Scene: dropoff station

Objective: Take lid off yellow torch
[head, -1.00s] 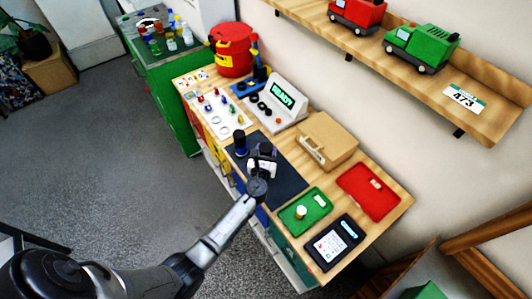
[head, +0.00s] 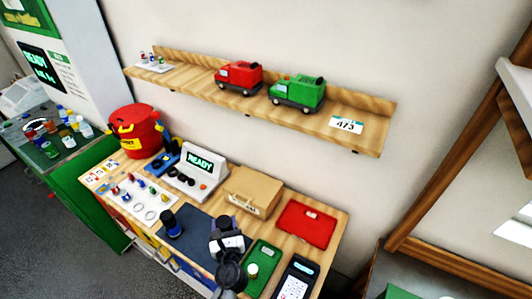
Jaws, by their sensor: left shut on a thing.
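My left gripper (head: 226,232) is over the right part of the dark mat (head: 195,248), close to the green tray. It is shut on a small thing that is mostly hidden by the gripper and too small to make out. A dark blue upright cylinder (head: 171,224) stands on the mat to the left of the gripper, apart from it. No yellow torch or its lid can be clearly told in the head view. My right gripper is out of view.
A green tray (head: 262,256) with a small white-topped item is right of the gripper. A dark tablet (head: 296,278), red tray (head: 305,225) and tan case (head: 252,191) are nearby. A READY display unit (head: 198,173), white parts board (head: 140,199) and red bucket (head: 134,132) stand further left.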

